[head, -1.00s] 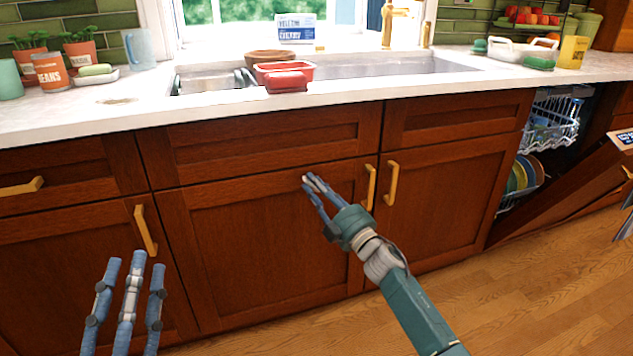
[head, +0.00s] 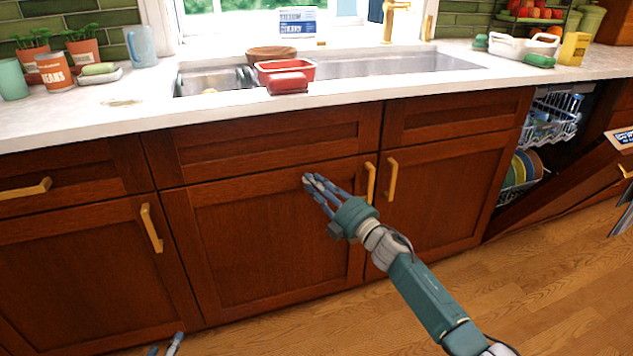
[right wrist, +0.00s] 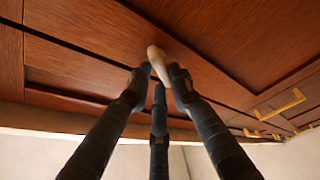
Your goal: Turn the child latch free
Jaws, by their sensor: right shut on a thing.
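In the right wrist view a small pale, rounded latch (right wrist: 157,62) stands out from the wooden cabinet front, between my right fingertips. My right gripper (head: 312,182) is shut on it at the top edge of the wide cabinet door (head: 260,245) below the sink. In the head view the fingers cover nearly all of the latch. The right gripper also shows in the wrist view (right wrist: 158,75), fingertips close around the latch. Of my left gripper (head: 166,350) only fingertips show at the bottom edge of the head view; its opening cannot be told.
Brass handles (head: 370,183) sit just right of my right gripper, and another handle (head: 151,228) is on the left door. The dishwasher door (head: 560,185) hangs open at the right, with a dish rack (head: 550,125) inside. A red tub (head: 286,70) stands at the sink.

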